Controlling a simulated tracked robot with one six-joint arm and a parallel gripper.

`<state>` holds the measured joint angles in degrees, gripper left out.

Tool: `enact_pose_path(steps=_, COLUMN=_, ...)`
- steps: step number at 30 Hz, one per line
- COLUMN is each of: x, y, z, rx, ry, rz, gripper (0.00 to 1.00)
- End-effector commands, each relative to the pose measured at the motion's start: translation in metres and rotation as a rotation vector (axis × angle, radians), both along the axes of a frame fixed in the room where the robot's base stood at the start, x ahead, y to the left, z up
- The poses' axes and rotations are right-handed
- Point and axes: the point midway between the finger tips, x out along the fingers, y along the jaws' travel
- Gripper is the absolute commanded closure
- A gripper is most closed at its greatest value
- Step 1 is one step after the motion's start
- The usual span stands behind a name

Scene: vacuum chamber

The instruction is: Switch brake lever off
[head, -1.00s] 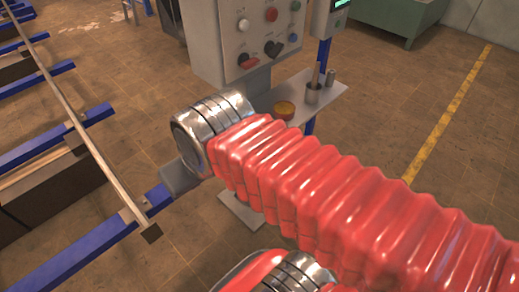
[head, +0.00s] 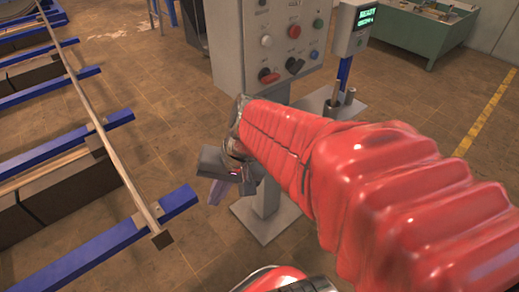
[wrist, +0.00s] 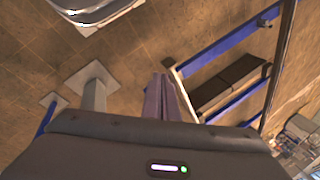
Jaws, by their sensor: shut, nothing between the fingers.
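The grey control panel (head: 240,45) stands on a post at upper middle in the head view. Its front carries a red-handled switch (head: 268,76), a black switch (head: 294,66) and several round buttons. No label marking a brake lever is readable, and I cannot tell the switch positions for sure. My gripper (head: 216,190) hangs below and left of the panel, apart from it, pointing down. Its fingers are shut and empty; they also show in the wrist view (wrist: 161,100). The panel face is not in the wrist view.
A blue-barred rack (head: 100,240) lies left. A green bin (head: 424,32) is at the back right. Open tiled floor lies between.

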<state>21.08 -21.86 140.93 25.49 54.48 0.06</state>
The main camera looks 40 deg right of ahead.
Motion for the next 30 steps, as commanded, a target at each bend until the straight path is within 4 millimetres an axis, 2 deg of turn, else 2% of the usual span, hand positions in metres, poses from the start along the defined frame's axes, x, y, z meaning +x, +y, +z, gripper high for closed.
enact_pose_path(steps=8, x=0.023, y=-0.031, z=-0.032, rx=0.275, ry=0.094, rz=-0.326, gripper=1.0)
enact_pose_path(steps=14, x=0.04, y=-0.063, z=-0.053, rx=0.472, ry=0.127, rz=-0.571, gripper=1.0)
enact_pose_path(steps=23, x=0.055, y=-0.132, z=-0.087, rx=0.764, ry=0.131, rz=-0.957, gripper=1.0)
enact_pose_path(steps=30, x=0.052, y=-0.201, z=-0.121, rx=0.991, ry=0.093, rz=-1.275, gripper=1.0)
